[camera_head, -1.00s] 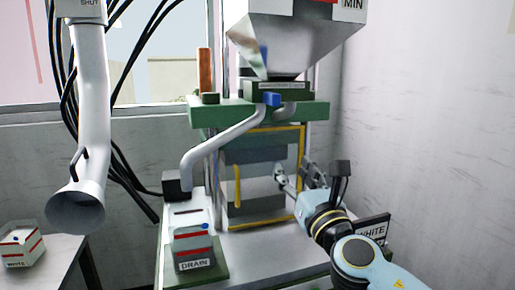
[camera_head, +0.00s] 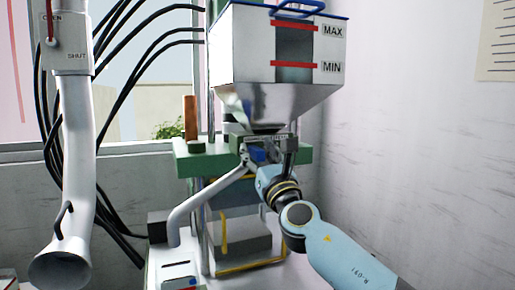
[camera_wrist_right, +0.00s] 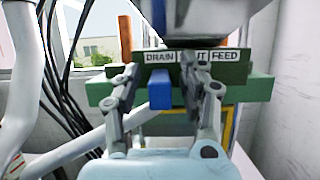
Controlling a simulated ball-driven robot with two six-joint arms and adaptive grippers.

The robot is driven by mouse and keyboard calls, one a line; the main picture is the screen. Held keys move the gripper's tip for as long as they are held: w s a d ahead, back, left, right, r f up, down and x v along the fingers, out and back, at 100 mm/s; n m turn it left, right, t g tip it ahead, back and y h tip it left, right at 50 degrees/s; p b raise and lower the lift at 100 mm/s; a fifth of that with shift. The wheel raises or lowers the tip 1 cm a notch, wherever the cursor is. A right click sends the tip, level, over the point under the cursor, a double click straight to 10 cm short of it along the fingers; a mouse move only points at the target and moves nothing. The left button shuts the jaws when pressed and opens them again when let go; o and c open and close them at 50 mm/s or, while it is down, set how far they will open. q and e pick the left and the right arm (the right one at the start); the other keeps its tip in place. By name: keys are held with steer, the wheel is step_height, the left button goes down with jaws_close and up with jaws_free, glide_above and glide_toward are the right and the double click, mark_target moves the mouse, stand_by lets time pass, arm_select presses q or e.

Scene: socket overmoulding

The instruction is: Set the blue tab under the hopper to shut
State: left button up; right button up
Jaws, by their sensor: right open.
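The hopper (camera_head: 275,60) stands above a green block with a label strip. The blue tab (camera_head: 258,155) sits on this block just under the hopper; in the right wrist view the blue tab (camera_wrist_right: 160,90) is below the DRAIN label (camera_wrist_right: 160,57). The middle label is partly covered by my right finger, only its end showing. The FEED label (camera_wrist_right: 225,55) is farther right. My right gripper (camera_wrist_right: 160,80) is open, its fingers either side of the tab, with gaps visible; it also shows in the head view (camera_head: 267,155). My left gripper is not in view.
A green crossbar (camera_head: 187,158) runs below the hopper. A bent grey pipe (camera_head: 205,188) descends from it to the left. A thick white pipe (camera_head: 75,170) and black cables hang at the left. A plain wall is at the right.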

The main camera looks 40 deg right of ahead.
jaws_close()
stand_by(0.3)
steer(key=d, duration=0.2)
steer(key=s+d, duration=0.1)
steer(key=d, duration=0.1)
steer(key=shift+b, duration=0.3)
steer(key=shift+a, duration=0.1)
jaws_free()
